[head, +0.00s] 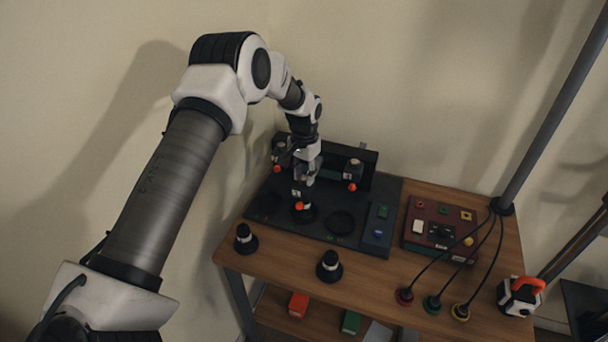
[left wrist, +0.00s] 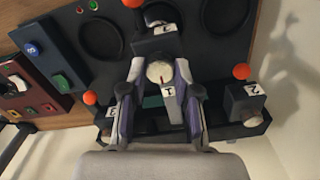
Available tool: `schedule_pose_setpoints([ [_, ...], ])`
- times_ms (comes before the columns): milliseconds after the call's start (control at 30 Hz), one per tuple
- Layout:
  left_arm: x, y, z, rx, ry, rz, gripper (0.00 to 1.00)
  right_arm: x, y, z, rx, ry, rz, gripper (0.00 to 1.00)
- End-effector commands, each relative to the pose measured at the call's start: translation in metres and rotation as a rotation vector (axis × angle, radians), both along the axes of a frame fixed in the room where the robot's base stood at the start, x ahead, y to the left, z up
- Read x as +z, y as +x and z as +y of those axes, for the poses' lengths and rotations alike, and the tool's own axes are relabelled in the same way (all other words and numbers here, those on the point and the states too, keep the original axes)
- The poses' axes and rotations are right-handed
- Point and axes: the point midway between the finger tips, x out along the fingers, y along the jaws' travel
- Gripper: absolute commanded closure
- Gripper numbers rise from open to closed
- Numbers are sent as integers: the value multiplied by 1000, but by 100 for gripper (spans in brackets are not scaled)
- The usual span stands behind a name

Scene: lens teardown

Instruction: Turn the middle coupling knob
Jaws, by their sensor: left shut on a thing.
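My left gripper (left wrist: 160,88) is shut on this knob from both sides. In the head view my left gripper (head: 307,176) comes down from above onto the middle block (head: 300,192), and its fingers hide most of the knob. A right-rear block (head: 353,170) and a left-rear block (head: 280,156), each with an orange ball, stand on the dark panel apart from the gripper. My right gripper is not in view.
The dark panel (head: 262,208) lies on a wooden table (head: 385,265). A dark red control box (head: 440,230) stands to its right, with cables running to round plugs at the front. Two black-and-white pieces (head: 330,266) stand along the front edge. The wall is close behind.

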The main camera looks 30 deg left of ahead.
Motion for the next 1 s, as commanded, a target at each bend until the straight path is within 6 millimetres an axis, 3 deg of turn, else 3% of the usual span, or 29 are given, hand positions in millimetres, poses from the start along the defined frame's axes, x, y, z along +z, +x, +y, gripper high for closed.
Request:
schedule_pose_setpoints([
  [433,-2,-2,-1,-13,-1,6,100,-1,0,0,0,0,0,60],
  [467,-2,-2,-1,-13,-1,6,66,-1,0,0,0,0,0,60],
  [500,-2,-2,-1,-12,-1,6,52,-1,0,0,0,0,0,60],
  [533,-2,-2,-1,-12,-1,6,44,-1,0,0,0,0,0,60],
  [867,2,0,0,-12,-1,1,44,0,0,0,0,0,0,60],
  [1000,21,1,0,-12,0,-1,44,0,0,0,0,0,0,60],
])
